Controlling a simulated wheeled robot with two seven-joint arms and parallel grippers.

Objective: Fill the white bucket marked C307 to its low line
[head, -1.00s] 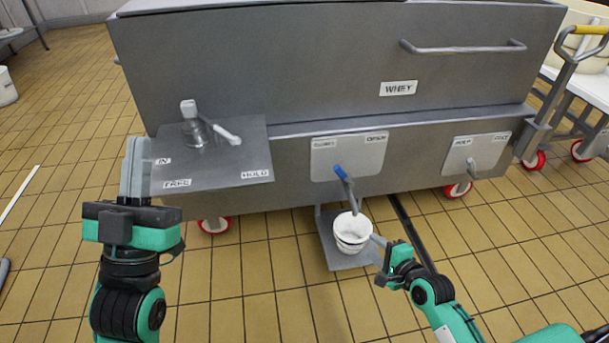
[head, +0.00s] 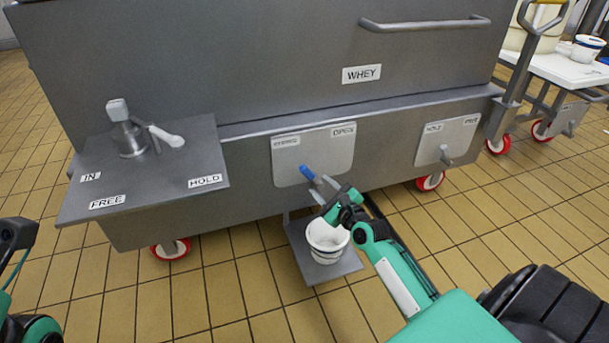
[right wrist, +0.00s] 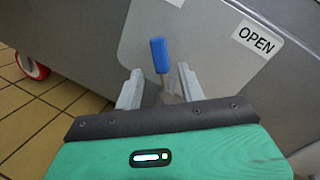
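The white bucket (head: 327,241) with dark bands stands upright on a low grey plate (head: 348,266) below the whey vat's valve. I cannot read a C307 mark or a low line on it, and it looks empty. The valve lever has a blue tip (head: 307,172), which also shows in the right wrist view (right wrist: 159,55). It points up and left, toward the blurred label opposite OPEN. My right gripper (right wrist: 158,78) is open, its fingers either side of the lever; contact cannot be told. It shows above the bucket in the head view (head: 320,188). Only part of my left arm shows at the left edge.
The grey vat (head: 270,70) labelled WHEY stands on red wheels. A side shelf (head: 140,185) marked IN, FREE and HOLD carries a metal fitting with a white handle (head: 166,137). A second lever plate (head: 446,140) is on the right. A white cart (head: 560,68) stands beyond it.

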